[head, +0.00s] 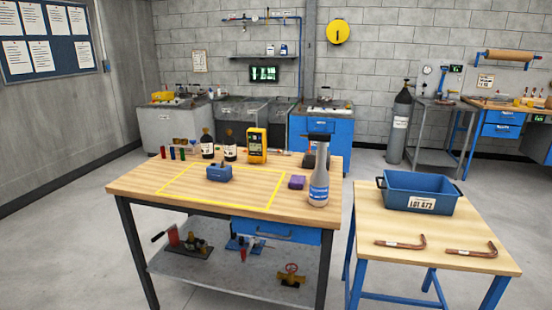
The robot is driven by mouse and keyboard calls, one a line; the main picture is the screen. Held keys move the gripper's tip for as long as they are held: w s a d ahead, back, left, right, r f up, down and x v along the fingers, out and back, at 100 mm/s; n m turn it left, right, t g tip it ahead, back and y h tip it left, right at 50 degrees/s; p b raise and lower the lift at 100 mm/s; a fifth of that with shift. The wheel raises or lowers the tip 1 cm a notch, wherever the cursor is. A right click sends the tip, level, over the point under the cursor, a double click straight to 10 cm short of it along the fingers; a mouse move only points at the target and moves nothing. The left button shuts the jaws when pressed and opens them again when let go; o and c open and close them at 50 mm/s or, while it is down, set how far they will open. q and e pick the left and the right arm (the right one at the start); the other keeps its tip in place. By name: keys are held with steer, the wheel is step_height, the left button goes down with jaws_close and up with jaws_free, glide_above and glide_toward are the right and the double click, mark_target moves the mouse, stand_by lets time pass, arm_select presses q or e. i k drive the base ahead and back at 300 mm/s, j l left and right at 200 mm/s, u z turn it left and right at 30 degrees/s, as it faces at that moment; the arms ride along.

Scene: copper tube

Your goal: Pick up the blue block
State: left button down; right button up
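A small blue block (219,173) sits on the wooden workbench (150,186), inside the yellow taped rectangle near its back edge. It has a darker raised part on top. Neither of my grippers shows in the head view, so I cannot see their state or where they are relative to the block.
Dark bottles (230,146) and a yellow meter (257,146) stand just behind the block. A purple block (297,182) and a spray bottle (319,180) are to its right. A blue bin (400,202) and bent copper tubes (400,243) are on the right table.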

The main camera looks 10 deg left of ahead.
mark_target(221, 172)
steer(key=i+j+z, duration=0.25)
steer(key=j, duration=0.45)
steer(key=j+z, duration=0.3)
steer(key=j, duration=0.35)
steer(key=i+j+z, duration=0.1)
steer(key=j+z, duration=0.15)
steer(key=j, duration=0.5)
